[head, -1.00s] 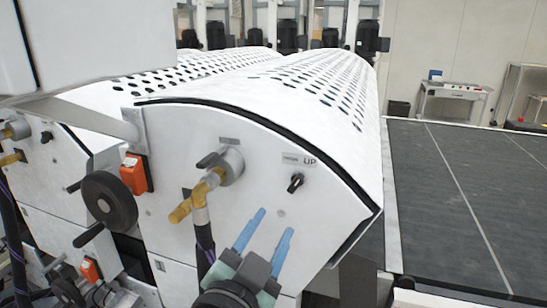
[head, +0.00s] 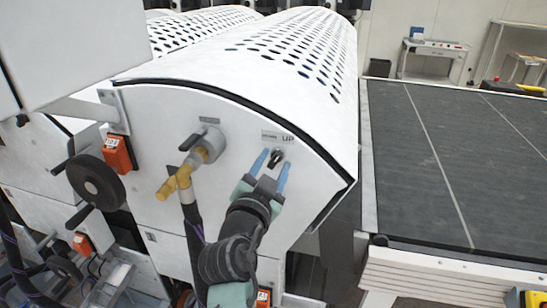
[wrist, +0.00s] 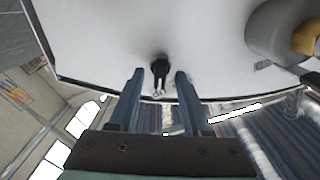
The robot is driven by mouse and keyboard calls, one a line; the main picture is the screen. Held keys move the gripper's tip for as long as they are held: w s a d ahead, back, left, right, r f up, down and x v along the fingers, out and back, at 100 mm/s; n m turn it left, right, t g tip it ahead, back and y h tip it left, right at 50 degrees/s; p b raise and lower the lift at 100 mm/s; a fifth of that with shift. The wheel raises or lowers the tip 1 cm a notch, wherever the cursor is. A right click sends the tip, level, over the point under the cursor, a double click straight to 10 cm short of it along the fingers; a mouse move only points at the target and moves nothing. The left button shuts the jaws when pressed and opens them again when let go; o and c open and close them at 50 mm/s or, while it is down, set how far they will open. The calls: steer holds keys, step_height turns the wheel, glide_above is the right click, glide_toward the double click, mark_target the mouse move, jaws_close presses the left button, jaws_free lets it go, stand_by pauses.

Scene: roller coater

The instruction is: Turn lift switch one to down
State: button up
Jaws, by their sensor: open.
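The lift switch (head: 277,155) is a small black rotary knob on the white end panel, below a label reading "UP" at its right end. In the wrist view the black knob (wrist: 160,70) shows between my two blue fingers, near their tips. My gripper (head: 270,165) is open, with one finger on each side of the knob. I cannot tell whether the fingers touch it. The label's left-hand word is too small to read. The knob's exact pointing direction is unclear.
Left of the switch are a grey valve with a brass fitting (head: 178,180) and hose, an orange switch box (head: 119,153) and a black handwheel (head: 95,182). The perforated white cover (head: 260,50) curves above. A dark conveyor belt (head: 450,170) lies to the right.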

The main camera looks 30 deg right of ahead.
steer(key=shift+w+d, duration=0.1)
steer(key=shift+d, duration=0.05)
jaws_close()
